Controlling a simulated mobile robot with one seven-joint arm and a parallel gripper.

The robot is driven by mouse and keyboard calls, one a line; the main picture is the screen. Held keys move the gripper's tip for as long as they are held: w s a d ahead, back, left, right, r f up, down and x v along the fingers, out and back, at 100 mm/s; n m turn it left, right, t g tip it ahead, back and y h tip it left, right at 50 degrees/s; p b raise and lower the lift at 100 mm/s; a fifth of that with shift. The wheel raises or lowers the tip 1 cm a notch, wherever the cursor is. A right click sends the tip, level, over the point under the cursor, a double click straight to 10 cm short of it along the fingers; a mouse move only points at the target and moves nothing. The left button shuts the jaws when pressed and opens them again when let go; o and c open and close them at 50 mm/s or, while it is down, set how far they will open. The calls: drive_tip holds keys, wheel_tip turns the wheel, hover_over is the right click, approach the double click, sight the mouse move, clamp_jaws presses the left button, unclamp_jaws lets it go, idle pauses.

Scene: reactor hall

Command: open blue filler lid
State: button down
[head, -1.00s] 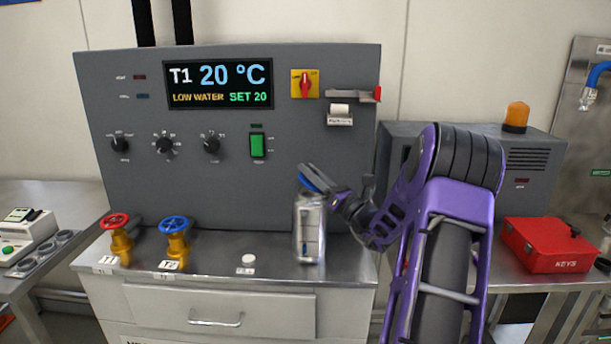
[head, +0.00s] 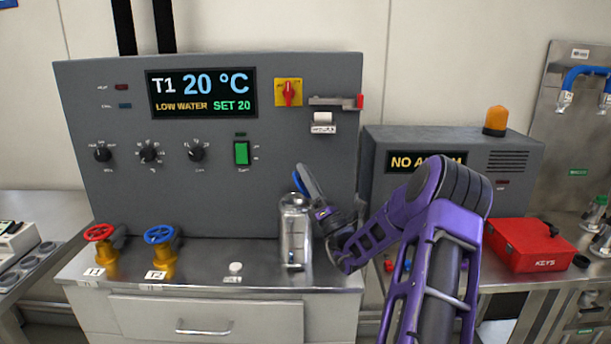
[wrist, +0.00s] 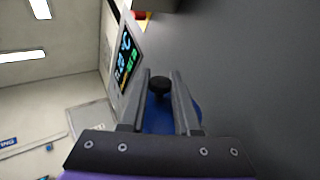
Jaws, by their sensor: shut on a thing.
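The blue filler lid (head: 299,173) stands steeply tilted above the top of the clear and silver filler vessel (head: 294,236) on the steel bench, seen nearly edge-on. My gripper (head: 318,196) is at the lid's right side, above the vessel's right edge. In the wrist view the lid's blue face (wrist: 157,116) shows between the two fingers of my gripper (wrist: 161,84). A black knob (wrist: 159,86) sits between the fingertips, and the gripper is shut on it. The fingers hide part of the lid, and its hinge cannot be made out.
The grey control panel (head: 215,200) rises close behind the vessel. A red valve (head: 100,234) and a blue valve (head: 160,236) stand at the left. An alarm box (head: 480,185) and a red key box (head: 525,246) are at the right. The bench front is mostly clear.

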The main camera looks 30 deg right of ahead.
drive_tip(key=c, duration=0.6)
unclamp_jaws()
drive_tip(key=shift+s+f, duration=0.1)
drive_tip(key=b+v, duration=0.1)
drive_tip(key=v, duration=1.6)
drive_tip(key=shift+s, duration=0.15)
